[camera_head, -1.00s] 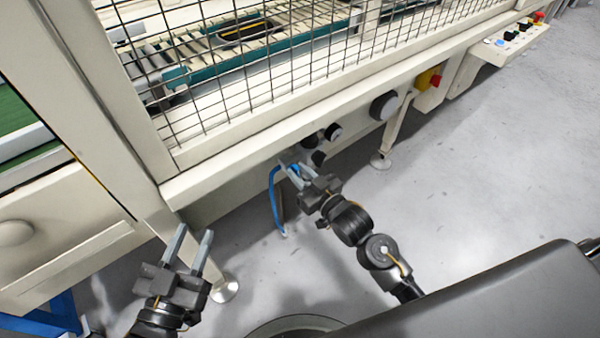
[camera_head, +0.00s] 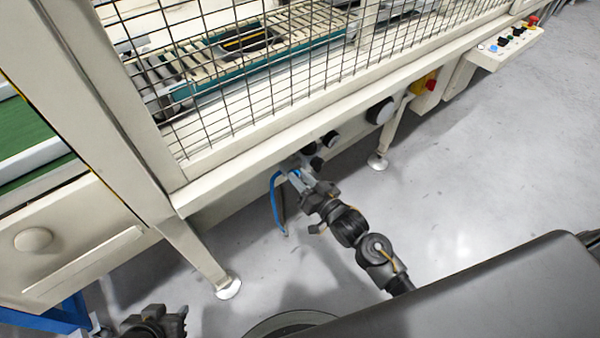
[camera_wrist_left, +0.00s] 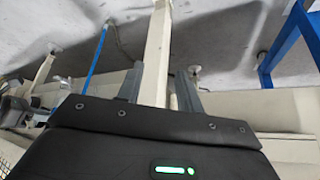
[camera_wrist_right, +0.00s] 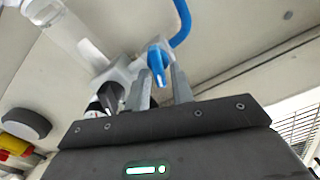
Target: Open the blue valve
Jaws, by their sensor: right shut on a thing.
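The blue valve (camera_wrist_right: 156,58) has a blue handle on a pale grey fitting under the machine, with a blue hose (camera_wrist_right: 183,22) beside it. My right gripper (camera_wrist_right: 158,76) is shut on the handle, with a finger on each side of it. In the head view my right gripper (camera_head: 294,176) reaches under the machine's front edge, and the handle is mostly hidden by the fingers. My left gripper (camera_wrist_left: 158,84) is open and empty, well away from the valve. In the head view only part of it shows at the bottom left.
The machine frame with wire mesh (camera_head: 250,80) fills the back. Dark and grey knobs (camera_head: 380,110) and a red-yellow switch (camera_head: 423,83) sit along its lower front. A machine leg (camera_head: 195,255) stands near my left arm. The floor at right is clear.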

